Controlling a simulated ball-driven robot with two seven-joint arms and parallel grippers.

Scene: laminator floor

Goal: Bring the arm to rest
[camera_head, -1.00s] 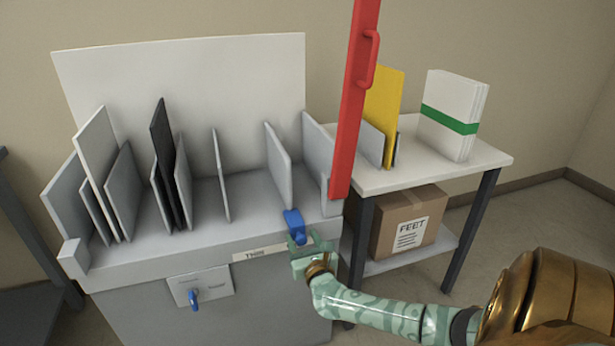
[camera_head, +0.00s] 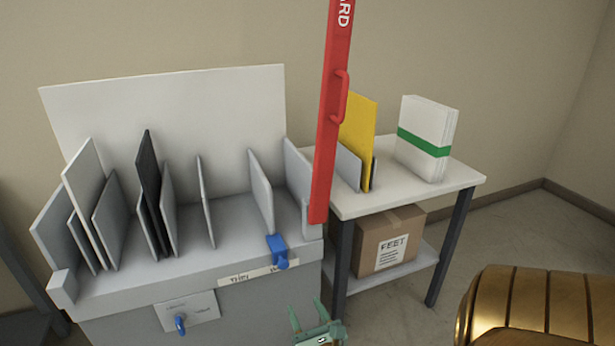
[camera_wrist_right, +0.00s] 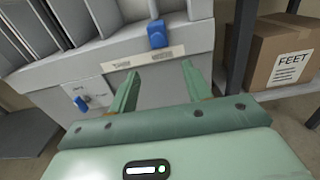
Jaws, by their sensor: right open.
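My right gripper (camera_head: 309,315) is low in the head view, in front of the laminator's grey body. Its green fingers are apart with nothing between them, as the right wrist view (camera_wrist_right: 157,90) also shows. The blue lever (camera_head: 277,251) on the laminator's front edge (camera_head: 300,261) is above and left of the gripper, apart from it. In the wrist view the blue lever (camera_wrist_right: 156,34) stands beyond the fingertips. My left gripper is in neither view.
A red guard bar (camera_head: 328,130) stands raised at the machine's right end. A white side table (camera_head: 440,181) holds a yellow board (camera_head: 358,125) and a white stack (camera_head: 425,120). A cardboard box (camera_head: 370,245) sits on its lower shelf. A blue knob (camera_head: 180,323) is on the front panel.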

